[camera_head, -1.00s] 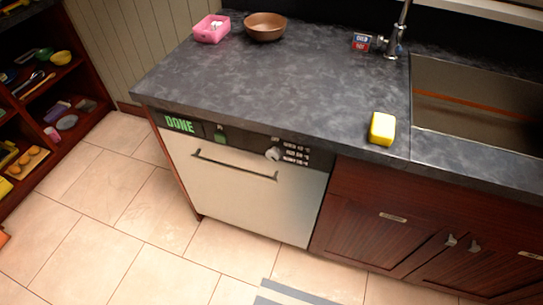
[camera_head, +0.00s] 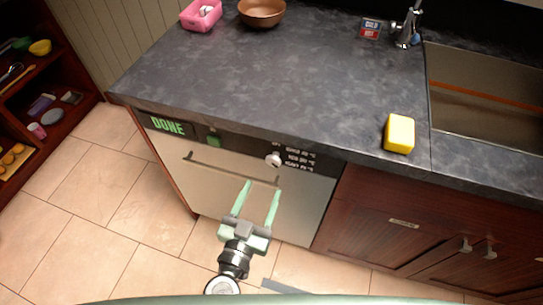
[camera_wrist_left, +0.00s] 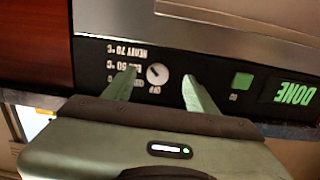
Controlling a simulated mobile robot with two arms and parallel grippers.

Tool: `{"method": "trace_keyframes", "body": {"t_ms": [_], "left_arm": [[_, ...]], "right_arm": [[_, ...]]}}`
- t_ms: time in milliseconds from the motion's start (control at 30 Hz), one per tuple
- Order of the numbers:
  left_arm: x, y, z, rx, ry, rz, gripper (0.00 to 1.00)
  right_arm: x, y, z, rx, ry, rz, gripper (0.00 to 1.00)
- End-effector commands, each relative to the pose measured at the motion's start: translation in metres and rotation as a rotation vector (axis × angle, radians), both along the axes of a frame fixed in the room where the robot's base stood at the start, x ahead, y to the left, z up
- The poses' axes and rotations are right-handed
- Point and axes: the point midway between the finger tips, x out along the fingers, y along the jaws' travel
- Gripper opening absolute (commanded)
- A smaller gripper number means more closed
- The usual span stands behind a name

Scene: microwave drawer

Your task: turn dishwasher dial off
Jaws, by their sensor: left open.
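The dishwasher (camera_head: 200,178) has a pale door with a bar handle and a black control panel on top. Its round white dial (camera_head: 273,160) sits right of the middle of the panel, beside printed temperature settings. The green display (camera_head: 167,126) reads DONE. My left gripper (camera_head: 262,187) is open and empty in front of the door, a little below the dial in the head view. In the left wrist view the dial (camera_wrist_left: 157,74) shows between the two green fingers, apart from them, with the panel upside down. My right gripper is not in view.
The dark countertop (camera_head: 260,80) overhangs the panel. A yellow sponge (camera_head: 399,133) lies near its front edge, left of the sink (camera_head: 490,105). A pink basket (camera_head: 201,15) and a brown bowl (camera_head: 262,12) stand at the back. Tiled floor at left is clear.

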Motion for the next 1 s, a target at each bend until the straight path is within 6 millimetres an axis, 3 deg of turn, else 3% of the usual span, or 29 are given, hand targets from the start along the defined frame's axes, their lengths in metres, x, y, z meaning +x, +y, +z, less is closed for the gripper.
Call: {"method": "trace_keyframes", "body": {"t_ms": [167, 600, 1000], "left_arm": [[0.004, -0.003, 0.017, -0.022, -0.010, 0.012, 0.57], [0.064, -0.023, 0.016, -0.020, -0.010, 0.011, 0.57], [0.072, -0.025, 0.016, -0.020, -0.008, 0.010, 0.54]], "right_arm": [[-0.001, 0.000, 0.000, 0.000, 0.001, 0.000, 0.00], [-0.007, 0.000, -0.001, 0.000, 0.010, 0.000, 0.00], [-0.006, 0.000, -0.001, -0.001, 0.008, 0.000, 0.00]]}}
